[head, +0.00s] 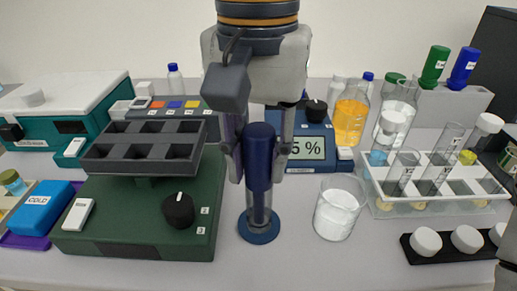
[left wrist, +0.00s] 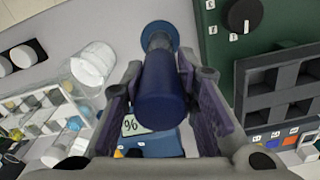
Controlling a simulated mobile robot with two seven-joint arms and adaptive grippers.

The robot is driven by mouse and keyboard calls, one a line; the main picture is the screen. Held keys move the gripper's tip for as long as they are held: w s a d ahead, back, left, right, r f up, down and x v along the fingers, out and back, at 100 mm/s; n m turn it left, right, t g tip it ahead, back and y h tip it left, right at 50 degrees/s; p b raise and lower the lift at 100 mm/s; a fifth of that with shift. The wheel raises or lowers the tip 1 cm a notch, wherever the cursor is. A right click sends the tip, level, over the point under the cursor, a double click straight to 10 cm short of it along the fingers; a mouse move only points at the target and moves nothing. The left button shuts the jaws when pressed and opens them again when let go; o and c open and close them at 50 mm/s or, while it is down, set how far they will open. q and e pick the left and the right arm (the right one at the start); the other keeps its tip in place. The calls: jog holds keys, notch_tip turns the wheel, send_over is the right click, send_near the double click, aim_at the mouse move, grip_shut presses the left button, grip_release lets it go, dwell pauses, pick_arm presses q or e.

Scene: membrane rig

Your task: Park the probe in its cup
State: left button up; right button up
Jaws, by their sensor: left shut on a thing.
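The probe (head: 259,152) is a dark blue cylinder, upright in the head view. My left gripper (head: 258,165) is shut on its blue body, one finger on each side. Directly below it is the cup (head: 259,232), a narrow clear holder on a round blue foot. The probe's lower end lines up with the cup; I cannot tell how deep it sits inside. In the left wrist view the probe (left wrist: 164,95) is between the fingers, with the cup's blue foot (left wrist: 158,32) beyond it.
A green shaker base (head: 140,215) with a black knob (head: 178,209) stands close left of the cup. A beaker of white material (head: 339,208) stands close right. A meter (head: 308,145) is behind. A tube rack (head: 430,190) and white caps (head: 467,239) are right. The front table is clear.

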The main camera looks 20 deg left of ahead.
pick_arm(q)
jog(key=o, duration=1.1)
jog(key=shift+c, duration=0.2)
notch_tip(320, 180, up, 12)
